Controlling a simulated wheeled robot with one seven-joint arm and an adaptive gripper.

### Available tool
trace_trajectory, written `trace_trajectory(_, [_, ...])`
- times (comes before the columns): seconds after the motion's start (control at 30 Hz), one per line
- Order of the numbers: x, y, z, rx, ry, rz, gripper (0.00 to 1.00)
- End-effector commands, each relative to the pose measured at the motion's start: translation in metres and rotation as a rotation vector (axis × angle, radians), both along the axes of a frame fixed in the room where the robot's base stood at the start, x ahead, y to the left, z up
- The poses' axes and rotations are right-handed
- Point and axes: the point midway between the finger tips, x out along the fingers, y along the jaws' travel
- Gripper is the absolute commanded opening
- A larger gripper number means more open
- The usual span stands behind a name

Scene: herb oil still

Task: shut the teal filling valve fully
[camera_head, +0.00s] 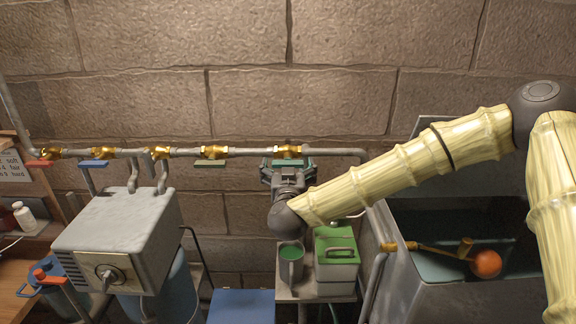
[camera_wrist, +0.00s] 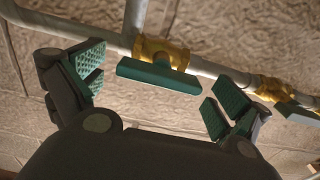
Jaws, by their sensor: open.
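The teal filling valve is a brass body (camera_head: 288,152) on the grey pipe with a teal bar handle. In the wrist view its teal handle (camera_wrist: 158,76) lies roughly along the pipe, below the brass body (camera_wrist: 160,50). My gripper (camera_head: 287,167) is at this valve, at the right part of the pipe. In the wrist view my gripper (camera_wrist: 150,88) is open, with one green-padded finger on each side of the handle. Gaps show between the pads and the handle. In the head view my gripper largely covers the handle.
The pipe also carries an olive-green-handled valve (camera_head: 209,163), a blue-handled one (camera_head: 93,164) and a red-handled one (camera_head: 41,163). Below my gripper stand a grey mug (camera_head: 291,270) and a green-lidded box (camera_head: 336,273). A tank (camera_head: 400,275) with an orange float (camera_head: 487,263) is at right.

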Motion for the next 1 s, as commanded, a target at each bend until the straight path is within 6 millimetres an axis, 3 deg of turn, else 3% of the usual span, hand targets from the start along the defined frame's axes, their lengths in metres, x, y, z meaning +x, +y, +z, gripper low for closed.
trace_trajectory(0.13, [-0.0001, 0.0, -0.0002, 0.0, 0.0, 0.0, 1.0])
trace_trajectory(0.4, [-0.0002, 0.0001, -0.0001, 0.0, 0.0, 0.0, 0.54])
trace_trajectory(0.77, [-0.0001, 0.0, -0.0017, 0.036, -0.001, 0.0, 0.54])
trace_trajectory(1.0, [0.0002, -0.0003, -0.0041, 0.169, -0.003, 0.0, 0.54])
